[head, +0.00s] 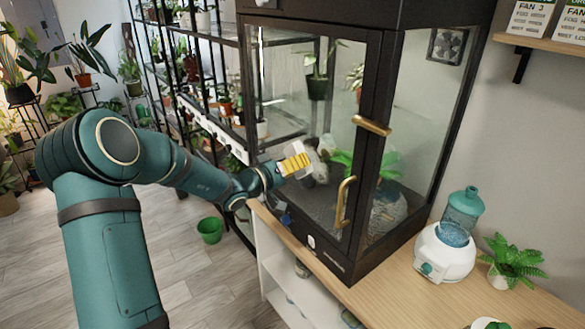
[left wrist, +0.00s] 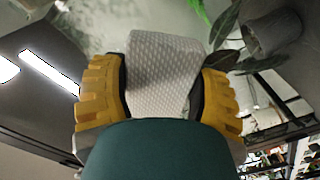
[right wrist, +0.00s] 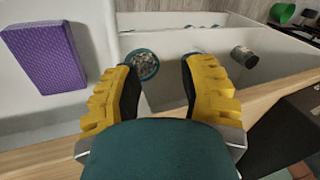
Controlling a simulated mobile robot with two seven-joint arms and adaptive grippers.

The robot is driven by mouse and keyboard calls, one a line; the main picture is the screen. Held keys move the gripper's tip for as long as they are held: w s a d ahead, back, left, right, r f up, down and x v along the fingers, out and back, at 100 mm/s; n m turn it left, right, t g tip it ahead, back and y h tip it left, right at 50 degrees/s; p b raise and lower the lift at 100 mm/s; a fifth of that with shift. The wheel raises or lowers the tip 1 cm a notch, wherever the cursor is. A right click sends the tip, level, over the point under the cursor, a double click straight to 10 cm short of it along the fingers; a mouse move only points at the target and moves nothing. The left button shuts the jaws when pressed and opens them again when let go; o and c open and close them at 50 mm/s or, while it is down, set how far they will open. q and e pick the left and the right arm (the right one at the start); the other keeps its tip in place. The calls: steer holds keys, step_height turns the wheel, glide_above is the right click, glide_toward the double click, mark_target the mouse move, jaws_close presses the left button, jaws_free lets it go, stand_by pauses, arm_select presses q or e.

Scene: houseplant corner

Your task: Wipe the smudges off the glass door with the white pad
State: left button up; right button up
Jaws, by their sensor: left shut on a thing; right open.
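The glass door (head: 285,75) is the dark-framed front pane of the black cabinet and looks closed. My left gripper (head: 297,162) is at the lower middle of this door. It is shut on the white pad (left wrist: 163,65), which is textured and sits between both yellow fingers. Smudges are hard to tell from reflections. My right gripper (right wrist: 160,82) is open and empty over a white shelf unit; it is outside the head view.
A brass door handle (head: 344,203) stands out right of my left gripper. A teal-topped water bottle (head: 461,212) and a fern (head: 512,262) stand on the wooden counter (head: 405,290). A purple block (right wrist: 44,57), a pebble-filled bowl (right wrist: 142,64) and a dark can (right wrist: 244,57) are near my right gripper.

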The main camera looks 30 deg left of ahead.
mark_target(321, 172)
arm_select(q)
steer(key=shift+s+d+b, duration=0.3)
steer(key=shift+d+b, duration=0.5)
steer(key=shift+b, duration=0.05)
steer(key=shift+s+d, duration=0.15)
steer(key=shift+d, duration=0.05)
steer(key=shift+s+d+b, duration=0.2)
steer(key=shift+d+b, duration=0.15)
steer(key=shift+b, duration=0.35)
steer(key=shift+s+d+r+b, duration=0.1)
steer(key=shift+s+d+b, duration=0.45)
steer(key=shift+b, duration=0.25)
steer(key=shift+s+d+b, duration=0.25)
steer(key=shift+d, duration=0.25)
steer(key=shift+s+d+b, duration=0.2)
steer(key=shift+d, duration=0.3)
